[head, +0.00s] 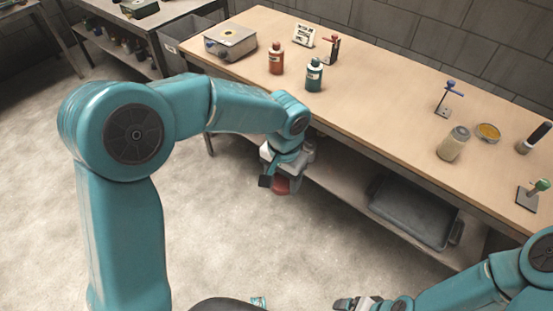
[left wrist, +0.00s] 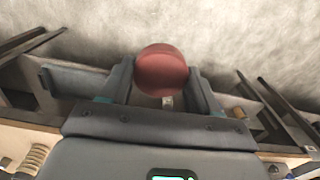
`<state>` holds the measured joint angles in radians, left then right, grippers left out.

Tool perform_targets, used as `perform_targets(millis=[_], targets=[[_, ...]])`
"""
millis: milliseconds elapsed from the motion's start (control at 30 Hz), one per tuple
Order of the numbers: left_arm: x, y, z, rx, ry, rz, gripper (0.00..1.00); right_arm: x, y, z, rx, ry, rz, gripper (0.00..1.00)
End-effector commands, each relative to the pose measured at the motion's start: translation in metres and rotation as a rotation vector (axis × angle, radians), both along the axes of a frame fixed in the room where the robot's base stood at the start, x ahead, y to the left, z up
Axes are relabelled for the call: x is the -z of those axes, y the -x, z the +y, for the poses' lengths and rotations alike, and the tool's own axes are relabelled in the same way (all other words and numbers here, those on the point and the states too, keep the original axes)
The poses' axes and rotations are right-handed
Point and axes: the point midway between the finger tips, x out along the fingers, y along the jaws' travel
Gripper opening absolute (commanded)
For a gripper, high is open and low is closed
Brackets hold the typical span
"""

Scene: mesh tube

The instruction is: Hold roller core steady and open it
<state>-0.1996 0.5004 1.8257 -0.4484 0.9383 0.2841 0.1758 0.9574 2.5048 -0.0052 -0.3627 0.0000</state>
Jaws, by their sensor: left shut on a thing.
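My left gripper (head: 276,181) hangs in front of the bench's near edge, below the level of its top. It is shut on a dark red round thing (head: 282,186). In the left wrist view this red thing (left wrist: 161,70) sits between the two fingers (left wrist: 160,85), with a small pale stem below it. I cannot tell whether it is the roller core.
On the wooden bench (head: 380,110) stand a metal box (head: 230,43), a red bottle (head: 276,59), a teal bottle (head: 314,76), a blue-handled clamp (head: 448,98), a jar (head: 453,145) and a yellow-filled dish (head: 488,132). A grey tray (head: 410,215) lies on the lower shelf. The front floor is clear.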

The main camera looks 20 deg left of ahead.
Motion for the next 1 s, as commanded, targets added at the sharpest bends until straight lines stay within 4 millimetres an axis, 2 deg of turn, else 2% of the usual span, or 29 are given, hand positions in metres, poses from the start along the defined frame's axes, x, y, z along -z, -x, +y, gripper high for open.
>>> perform_targets(millis=[33, 100, 300, 433, 533, 800, 900, 1000], targets=[[-0.003, 0.002, -0.017, 0.074, -0.002, 0.002, 0.25, 0.0, 0.0, 0.0, 0.0, 0.0, 0.0, 0.88], [-0.008, 0.004, -0.036, 0.174, -0.007, 0.005, 0.25, 0.0, 0.0, 0.0, 0.001, 0.0, 0.0, 0.88], [-0.017, 0.009, -0.082, 0.404, -0.015, 0.015, 0.25, 0.0, 0.0, 0.0, 0.001, 0.0, 0.0, 0.88], [-0.021, 0.01, -0.097, 0.485, -0.016, 0.018, 0.25, 0.0, 0.0, 0.0, 0.001, 0.0, 0.0, 0.88], [-0.016, 0.007, -0.105, 0.546, -0.018, 0.021, 0.25, 0.0, 0.0, 0.0, 0.001, 0.0, 0.0, 0.88], [0.017, -0.019, -0.13, 0.829, -0.021, 0.019, 0.25, 0.0, 0.0, 0.0, 0.001, 0.0, 0.0, 0.88], [0.022, -0.024, -0.134, 0.881, -0.021, 0.017, 0.25, 0.0, 0.0, 0.0, 0.001, 0.0, 0.0, 0.88], [0.015, -0.022, -0.129, 0.846, -0.021, 0.014, 0.25, 0.0, 0.0, 0.0, 0.001, 0.0, 0.0, 0.88]])
